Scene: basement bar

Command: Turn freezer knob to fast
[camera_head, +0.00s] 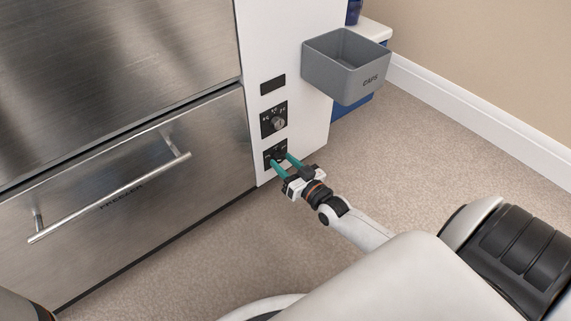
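The freezer drawer (110,190) is brushed steel with a long bar handle and stands shut. On the white side panel (300,90) is an upper black dial plate with a round knob (278,122). Below it is a lower black dial plate (270,153), whose knob is mostly hidden by my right gripper (283,164). The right gripper's two teal fingers are spread apart and reach to either side of the lower knob. I cannot tell whether they touch it. The lower knob's setting is too small to read. My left gripper is not in view.
A grey open bin marked CAPS (346,68) is fixed to the side panel, above and right of the dials. A blue and white object (368,30) stands behind it. The carpet (420,150) to the right is clear, up to a white baseboard (480,115).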

